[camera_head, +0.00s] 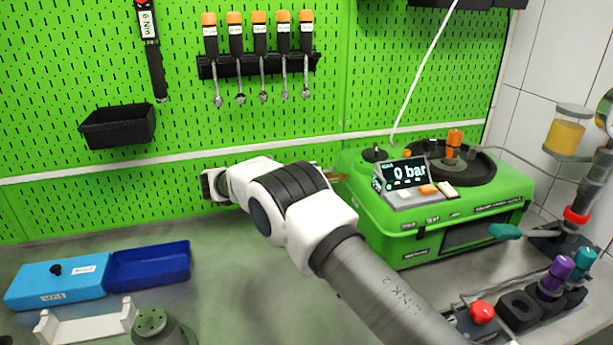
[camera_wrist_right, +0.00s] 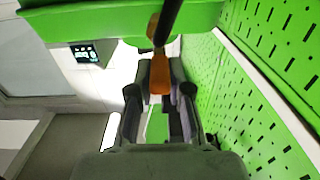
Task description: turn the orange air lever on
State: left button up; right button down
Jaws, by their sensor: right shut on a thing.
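The orange air lever (camera_wrist_right: 157,78) lies between the two fingers of my right gripper (camera_wrist_right: 160,74) in the right wrist view. The gripper is shut on it. A dark rod crosses above the lever. The testbench display (camera_head: 409,171) reads 0 bar. My left gripper is not in view.
The green pegboard (camera_head: 380,60) stands close behind. A blue bin (camera_head: 150,266) and light blue box (camera_head: 55,283) lie on the left of the grey bench. At right are a red knob (camera_head: 482,312) and a teal handle (camera_head: 505,231). The bench middle is clear.

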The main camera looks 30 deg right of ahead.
jog(key=shift+g, duration=0.3)
jog(key=c, duration=1.2)
grip_release()
jog(key=shift+d, duration=0.1)
jog(key=shift+o, duration=0.6)
jog(key=shift+d+f, duration=0.1)
jog(key=shift+d, duration=0.1)
jog(key=shift+a, duration=0.1)
notch_tip(320, 180, up, 10)
jog(key=shift+f, duration=0.1)
